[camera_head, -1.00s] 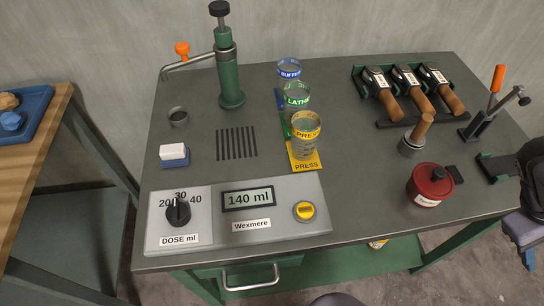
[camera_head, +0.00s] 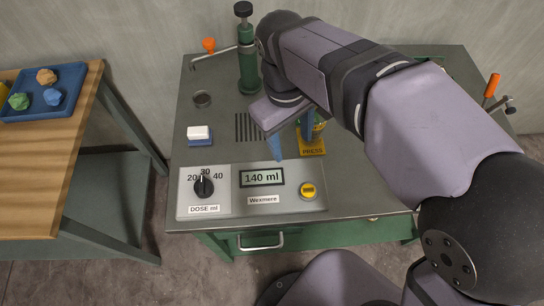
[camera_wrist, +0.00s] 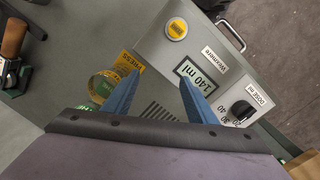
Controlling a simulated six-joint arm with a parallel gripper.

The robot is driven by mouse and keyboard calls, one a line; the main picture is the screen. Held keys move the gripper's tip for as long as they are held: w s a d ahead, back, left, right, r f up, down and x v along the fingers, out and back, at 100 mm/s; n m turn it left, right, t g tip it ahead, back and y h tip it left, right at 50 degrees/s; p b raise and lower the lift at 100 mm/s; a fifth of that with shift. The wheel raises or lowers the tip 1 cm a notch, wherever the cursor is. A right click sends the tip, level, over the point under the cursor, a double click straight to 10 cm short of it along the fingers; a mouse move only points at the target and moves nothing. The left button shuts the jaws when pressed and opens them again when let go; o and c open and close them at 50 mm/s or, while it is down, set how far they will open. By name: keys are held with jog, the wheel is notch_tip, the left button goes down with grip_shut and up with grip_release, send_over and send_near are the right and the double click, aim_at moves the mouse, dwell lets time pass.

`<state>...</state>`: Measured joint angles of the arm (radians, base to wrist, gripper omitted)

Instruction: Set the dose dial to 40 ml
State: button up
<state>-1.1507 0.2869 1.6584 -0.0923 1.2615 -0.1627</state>
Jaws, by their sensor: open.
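The black dose dial (camera_head: 204,187) sits on the left of the grey panel, with 20, 30 and 40 printed above it and a "DOSE ml" label (camera_head: 204,209) below. The dial also shows at the right of the wrist view (camera_wrist: 240,110). A display (camera_head: 262,177) right of it reads 140 ml. My gripper (camera_head: 291,142) is open and empty, with blue fingers pointing down near the panel's back edge, right of and behind the dial. In the wrist view the fingertips (camera_wrist: 159,79) are apart, with the display near one fingertip.
A yellow button (camera_head: 308,190) is on the panel's right. A yellow PRESS mat (camera_head: 312,147) with a cup lies behind it, partly hidden by my arm. A white-and-blue block (camera_head: 199,135) and a green pump (camera_head: 249,70) stand behind the panel. My arm hides the bench's right side.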

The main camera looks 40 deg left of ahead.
jog(key=r+g+y+p, duration=0.1)
jog(key=r+p, duration=0.1)
send_over(202, 183)
jog(key=shift+w+f, duration=0.2)
jog(key=shift+s+f, duration=0.2)
jog(key=shift+f, duration=3.5)
jog(key=c, duration=1.1)
